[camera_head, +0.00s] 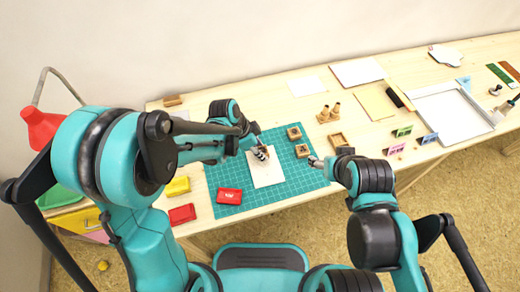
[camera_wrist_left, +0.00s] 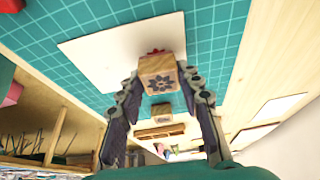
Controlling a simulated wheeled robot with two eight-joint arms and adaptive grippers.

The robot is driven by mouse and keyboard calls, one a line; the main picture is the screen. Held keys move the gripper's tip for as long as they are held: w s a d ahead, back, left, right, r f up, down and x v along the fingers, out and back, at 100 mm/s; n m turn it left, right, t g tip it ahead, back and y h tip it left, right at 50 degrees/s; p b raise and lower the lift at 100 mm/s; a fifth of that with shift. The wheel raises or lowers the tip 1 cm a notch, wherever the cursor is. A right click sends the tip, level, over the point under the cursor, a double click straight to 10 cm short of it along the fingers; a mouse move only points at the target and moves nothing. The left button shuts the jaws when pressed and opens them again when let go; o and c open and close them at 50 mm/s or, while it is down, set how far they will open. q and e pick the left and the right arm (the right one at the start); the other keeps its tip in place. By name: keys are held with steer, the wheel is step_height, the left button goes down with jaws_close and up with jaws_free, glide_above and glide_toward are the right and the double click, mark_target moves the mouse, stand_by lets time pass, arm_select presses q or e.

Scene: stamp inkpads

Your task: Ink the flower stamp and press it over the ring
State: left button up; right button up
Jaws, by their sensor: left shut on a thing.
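My left gripper (camera_head: 259,152) is shut on the flower stamp, a wooden block (camera_wrist_left: 157,66) with a dark flower on the face toward the wrist camera. It is over the white card (camera_head: 268,178) on the green mat. A red patch shows at the block's far edge in the left wrist view; I cannot tell whether it is on the stamp or the card. I cannot make out the ring. A red inkpad (camera_head: 229,196) lies on the mat left of the card. My right gripper (camera_head: 316,162) is near the mat's right edge; its jaws are too small to read.
Two other wooden blocks (camera_head: 294,133) (camera_head: 301,151) sit on the mat right of the card. A wooden tray (camera_head: 337,140) is to the right.

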arm_select(q)
steer(key=shift+r+p, duration=1.9)
steer(key=shift+r, duration=0.75)
steer(key=shift+f, duration=0.1)
